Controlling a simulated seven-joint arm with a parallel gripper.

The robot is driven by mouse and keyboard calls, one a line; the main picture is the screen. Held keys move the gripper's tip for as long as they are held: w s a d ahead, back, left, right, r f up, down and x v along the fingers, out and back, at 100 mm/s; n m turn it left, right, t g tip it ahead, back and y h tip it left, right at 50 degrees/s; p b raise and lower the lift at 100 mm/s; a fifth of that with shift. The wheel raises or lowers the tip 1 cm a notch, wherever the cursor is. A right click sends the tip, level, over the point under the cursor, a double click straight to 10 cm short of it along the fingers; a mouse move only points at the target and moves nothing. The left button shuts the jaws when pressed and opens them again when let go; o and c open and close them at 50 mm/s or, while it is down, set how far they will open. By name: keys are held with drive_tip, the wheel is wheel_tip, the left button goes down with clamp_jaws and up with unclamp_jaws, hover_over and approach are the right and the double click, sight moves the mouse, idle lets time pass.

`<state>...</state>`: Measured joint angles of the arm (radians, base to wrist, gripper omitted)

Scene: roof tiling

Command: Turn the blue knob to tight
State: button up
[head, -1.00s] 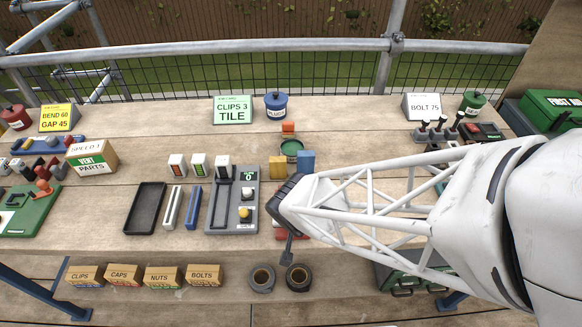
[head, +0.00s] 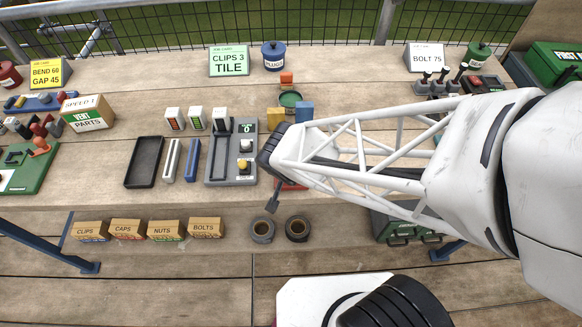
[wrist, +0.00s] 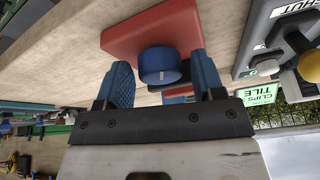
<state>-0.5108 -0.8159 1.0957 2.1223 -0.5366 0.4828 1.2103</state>
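The blue knob (wrist: 160,68) is a short round cylinder on a red base (wrist: 150,28) in the wrist view. My gripper (wrist: 159,60) is open, with one blue finger on each side of the knob. A gap shows between the knob and the left finger; the right finger is nearer, and I cannot tell whether it touches. In the head view a sliver of the red base (head: 290,186) shows beside my arm, which hides the knob. No tightness mark on the knob is readable.
A grey panel (head: 219,171) with a yellow knob (head: 243,165) stands just left of the red base. Two tape rolls (head: 262,229) lie in front, beside several small cardboard boxes (head: 206,227). A green card (head: 229,61) reads "CLIPS 3 TILE".

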drive_tip(key=shift+o, duration=0.4)
drive_tip(key=shift+r, duration=0.15)
drive_tip(key=v, duration=0.7)
drive_tip(key=shift+r, duration=0.25)
drive_tip(key=shift+s, duration=0.15)
drive_tip(key=f+n, duration=0.1)
drive_tip(key=n, duration=0.2)
drive_tip(key=s+d+n+t+h, duration=0.1)
drive_tip(key=n, duration=0.3)
drive_tip(key=s+d+f+n, duration=0.1)
drive_tip(key=n, duration=0.3)
drive_tip(key=shift+f+t+h, duration=0.3)
drive_tip(key=shift+t, duration=0.1)
drive_tip(key=n+t, duration=0.2)
drive_tip(key=n, duration=0.7)
drive_tip(key=s+a+f+n+t+y, duration=0.1)
drive_tip(key=n+t, duration=0.1)
drive_tip(key=n, duration=0.7)
drive_tip(key=s+f+n+t+y, duration=0.1)
drive_tip(key=n+t, duration=0.2)
drive_tip(key=n, duration=0.6)
drive_tip(key=shift+s+a+n, duration=0.15)
drive_tip(key=shift+a+n, duration=0.15)
drive_tip(key=shift+n, duration=0.1)
